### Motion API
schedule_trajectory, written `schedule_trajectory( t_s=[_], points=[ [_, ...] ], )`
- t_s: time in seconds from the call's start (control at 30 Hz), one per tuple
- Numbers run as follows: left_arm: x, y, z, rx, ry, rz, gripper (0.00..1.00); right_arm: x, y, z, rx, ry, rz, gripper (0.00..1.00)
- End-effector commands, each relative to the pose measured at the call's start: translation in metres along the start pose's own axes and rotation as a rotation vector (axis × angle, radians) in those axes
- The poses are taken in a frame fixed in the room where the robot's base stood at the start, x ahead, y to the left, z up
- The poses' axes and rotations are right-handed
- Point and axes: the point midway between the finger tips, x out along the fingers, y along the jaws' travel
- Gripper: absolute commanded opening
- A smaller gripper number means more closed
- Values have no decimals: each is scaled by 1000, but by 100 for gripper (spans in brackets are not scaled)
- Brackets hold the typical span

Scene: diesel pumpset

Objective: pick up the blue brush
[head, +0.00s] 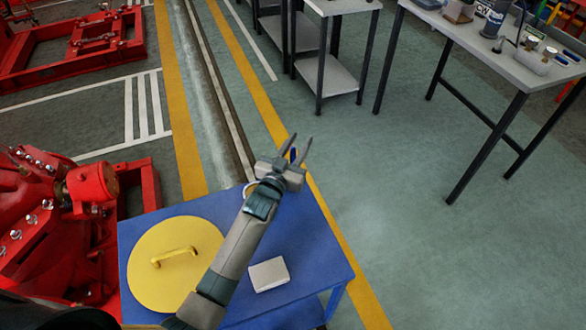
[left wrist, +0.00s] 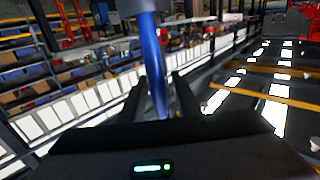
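My left gripper (head: 301,138) reaches over the far edge of the blue table, with its two fingers spread apart. The blue brush (head: 293,154) shows only as a small blue piece between the fingers. In the left wrist view the blue brush handle (left wrist: 154,60) runs upright between the two dark fingers of the left gripper (left wrist: 160,80). A gap seems to show on both sides of the handle. A dark grey part is at the handle's upper end, cut off by the frame. My right gripper is in neither view.
The blue table (head: 325,262) bears a yellow round lid (head: 200,235) with a handle and a pale block (head: 269,274). A pale round rim (head: 250,188) is partly hidden by my arm. Red machinery (head: 40,225) stands left. A grey workbench (head: 480,60) is at right, with open floor between.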

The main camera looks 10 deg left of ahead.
Motion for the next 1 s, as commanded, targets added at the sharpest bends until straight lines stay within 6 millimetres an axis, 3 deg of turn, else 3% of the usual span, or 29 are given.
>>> schedule_trajectory(
  t_s=[0.03, 0.1, 0.57, 0.77, 1.0],
  points=[
    [0, 0, 0, 0, 0, 0, 16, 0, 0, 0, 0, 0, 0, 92],
    [0, 0, 0, 0, 0, 0, 0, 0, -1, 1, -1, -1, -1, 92],
    [0, 0, -3, 0, 2, 0, 0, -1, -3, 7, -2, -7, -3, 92],
    [0, 0, -20, 1, 4, 0, 0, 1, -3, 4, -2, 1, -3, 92],
    [0, 0, -59, 1, 5, 0, 0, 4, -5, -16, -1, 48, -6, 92]
  ],
)
